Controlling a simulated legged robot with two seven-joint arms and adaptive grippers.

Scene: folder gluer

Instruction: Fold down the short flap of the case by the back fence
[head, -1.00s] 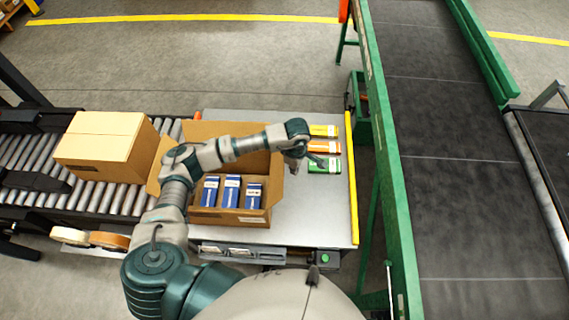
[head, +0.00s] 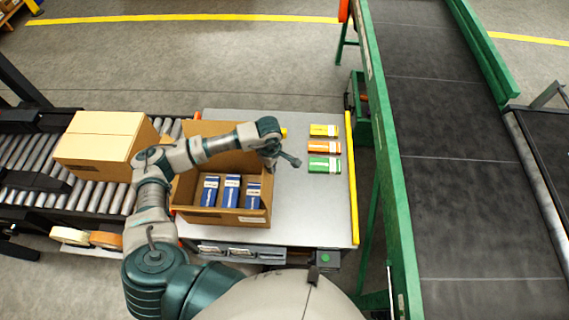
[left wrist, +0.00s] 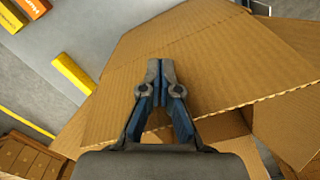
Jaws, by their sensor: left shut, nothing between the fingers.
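The open brown case (head: 230,217) stands on the grey table with three blue boxes (head: 231,190) inside. Its far flap (head: 207,128) stands up at the back, partly behind my left arm. In the left wrist view a broad cardboard flap (left wrist: 215,50) lies under and around the fingers; I cannot tell whether they touch it. My left gripper (head: 296,161) is shut and empty, just right of the case's right edge in the head view; its closed fingertips (left wrist: 160,68) also show in the left wrist view. My right gripper is not in view.
Yellow, orange and green packets (head: 324,147) lie on the table at right, before a yellow edge strip (head: 352,190). A closed carton (head: 100,145) sits on rollers at left. A green-framed conveyor (head: 450,170) runs at right.

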